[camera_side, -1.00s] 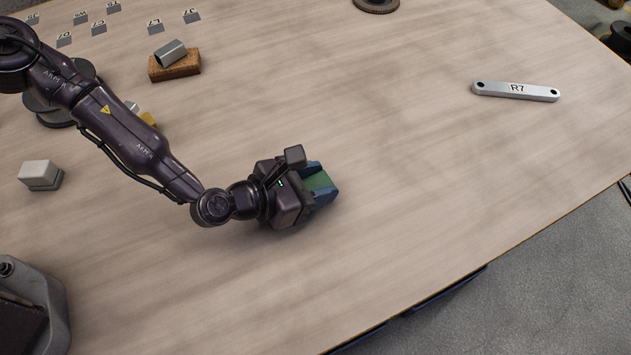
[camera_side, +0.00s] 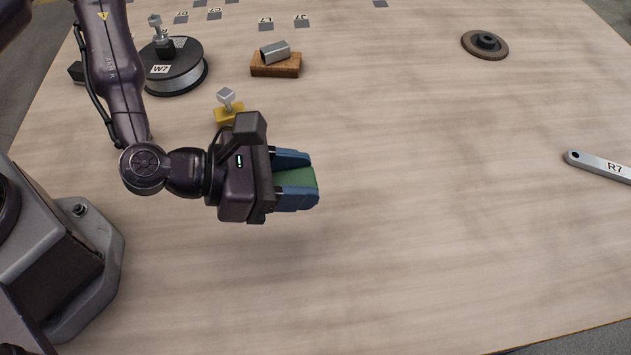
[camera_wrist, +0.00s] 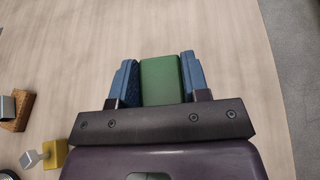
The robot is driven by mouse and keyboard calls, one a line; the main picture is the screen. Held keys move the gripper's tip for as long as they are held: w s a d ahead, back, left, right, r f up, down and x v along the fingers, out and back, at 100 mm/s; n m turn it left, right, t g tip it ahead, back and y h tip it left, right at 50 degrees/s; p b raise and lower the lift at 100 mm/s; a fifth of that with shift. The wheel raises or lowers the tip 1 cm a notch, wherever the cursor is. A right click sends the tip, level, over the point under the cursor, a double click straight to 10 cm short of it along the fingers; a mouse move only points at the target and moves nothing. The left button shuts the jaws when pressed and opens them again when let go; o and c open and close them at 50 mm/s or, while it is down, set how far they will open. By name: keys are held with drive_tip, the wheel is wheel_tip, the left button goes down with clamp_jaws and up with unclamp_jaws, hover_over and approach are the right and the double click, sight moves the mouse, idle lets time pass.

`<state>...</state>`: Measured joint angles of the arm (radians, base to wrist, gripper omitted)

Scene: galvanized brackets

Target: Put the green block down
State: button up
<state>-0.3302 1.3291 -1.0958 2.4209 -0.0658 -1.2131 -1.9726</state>
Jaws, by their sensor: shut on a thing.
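My gripper (camera_side: 312,180) is shut on the green block (camera_side: 299,178), which sits between its two blue fingers near the middle left of the side view. In the wrist view the green block (camera_wrist: 161,82) stands out between the fingers of my gripper (camera_wrist: 158,62), one finger on each side. The fingers cover part of the block in the side view. A soft shadow lies on the wooden table (camera_side: 420,230) below the gripper; I cannot tell exactly how high the block is above it.
Behind the gripper is a yellow block with a metal knob (camera_side: 227,112). Farther back are a reel marked W7 (camera_side: 180,78), a brown block bearing a metal bracket (camera_side: 276,66), and a dark round disc (camera_side: 485,46). A bar marked R7 (camera_side: 600,168) lies right. The table between is clear.

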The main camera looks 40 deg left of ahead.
sight(222, 232)
drive_tip(key=shift+s+a+r, duration=0.15)
drive_tip(key=shift+a, duration=0.1)
drive_tip(key=a+f+m+g, duration=0.1)
drive_tip(key=a+f, duration=0.1)
drive_tip(key=a, duration=0.1)
drive_tip(key=s+a+f+m+g+h, duration=0.1)
drive_tip(key=a+f, duration=0.1)
drive_tip(key=a, duration=0.1)
drive_tip(key=s+a+f+m+h, duration=0.1)
drive_tip(key=a+f, duration=0.2)
drive_tip(key=shift+s+a+f+g, duration=0.1)
drive_tip(key=shift+s+a+g, duration=0.15)
drive_tip(key=shift+a+g, duration=0.15)
drive_tip(key=s, duration=0.1)
drive_tip(key=s+m+g+h, duration=0.1)
drive_tip(key=s+m+g, duration=0.1)
drive_tip(key=shift+s+a+f, duration=0.3)
drive_tip(key=shift+a+f, duration=0.05)
drive_tip(key=shift+s+d+f+h, duration=0.1)
drive_tip(key=shift+s+d+h, duration=0.05)
drive_tip(key=shift+s+h, duration=0.2)
drive_tip(key=shift+f, duration=2.3)
drive_tip(key=shift+f, duration=0.1)
drive_tip(key=o, duration=1)
